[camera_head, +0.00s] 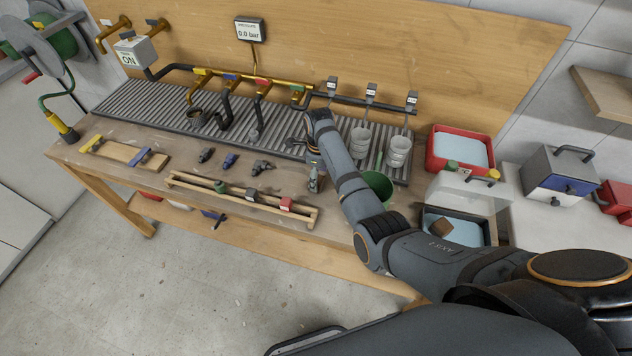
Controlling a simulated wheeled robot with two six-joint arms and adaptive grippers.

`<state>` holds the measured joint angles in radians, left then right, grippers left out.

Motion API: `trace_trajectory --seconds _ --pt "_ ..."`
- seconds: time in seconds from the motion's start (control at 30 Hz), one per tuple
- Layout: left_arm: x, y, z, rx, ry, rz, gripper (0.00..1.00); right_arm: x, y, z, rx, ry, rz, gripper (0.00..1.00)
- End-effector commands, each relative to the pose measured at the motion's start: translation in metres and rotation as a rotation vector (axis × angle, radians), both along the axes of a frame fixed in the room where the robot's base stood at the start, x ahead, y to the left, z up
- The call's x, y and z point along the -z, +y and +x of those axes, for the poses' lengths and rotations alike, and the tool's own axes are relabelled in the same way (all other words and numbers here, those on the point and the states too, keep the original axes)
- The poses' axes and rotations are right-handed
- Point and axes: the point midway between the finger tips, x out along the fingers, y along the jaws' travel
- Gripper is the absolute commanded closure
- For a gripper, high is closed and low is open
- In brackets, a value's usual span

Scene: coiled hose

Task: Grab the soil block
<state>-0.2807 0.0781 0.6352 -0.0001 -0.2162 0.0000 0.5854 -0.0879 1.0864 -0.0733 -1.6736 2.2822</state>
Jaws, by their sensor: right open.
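The soil block looks to be the small brown block (441,226), tilted in the water of an open container (460,212) at the right end of the bench. My right arm reaches in from the lower right. Its gripper (315,185) points down over the middle of the bench, left of the brown block and well apart from it. The jaws are open and small in the view, and I see nothing held. Part of the container is close behind my right forearm. My left gripper is not in view.
A green pot (378,186) stands beside my forearm. A red basin (434,151) of water is behind the container. A wooden rack (240,199) with coloured fittings lies left of the gripper. A blue-and-white toolbox (556,178) stands right.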

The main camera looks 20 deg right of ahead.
Motion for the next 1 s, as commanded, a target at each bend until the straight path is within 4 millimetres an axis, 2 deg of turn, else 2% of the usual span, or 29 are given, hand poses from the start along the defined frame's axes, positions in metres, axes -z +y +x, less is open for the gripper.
trace_trajectory --seconds 0.1,0.2,0.33,0.47,0.87,0.9,1.0 --pt "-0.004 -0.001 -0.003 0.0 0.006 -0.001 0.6 0.02 0.003 -0.001 0.0 0.004 0.0 0.3" --pt "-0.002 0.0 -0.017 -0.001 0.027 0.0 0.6 0.03 0.003 0.0 0.001 0.001 0.0 0.3" --pt "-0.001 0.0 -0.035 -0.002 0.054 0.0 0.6 0.034 0.003 0.0 0.001 -0.001 -0.001 0.3" --pt "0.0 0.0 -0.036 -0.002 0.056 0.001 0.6 0.033 0.003 0.0 0.0 -0.001 -0.001 0.32" --pt "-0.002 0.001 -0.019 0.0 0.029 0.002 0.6 0.033 0.003 0.0 0.0 -0.001 -0.001 0.86" --pt "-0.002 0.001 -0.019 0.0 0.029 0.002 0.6 0.033 0.003 0.0 0.0 -0.001 -0.001 0.89" --pt "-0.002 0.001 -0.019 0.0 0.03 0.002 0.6 0.033 0.003 0.0 0.0 -0.001 -0.001 0.89"
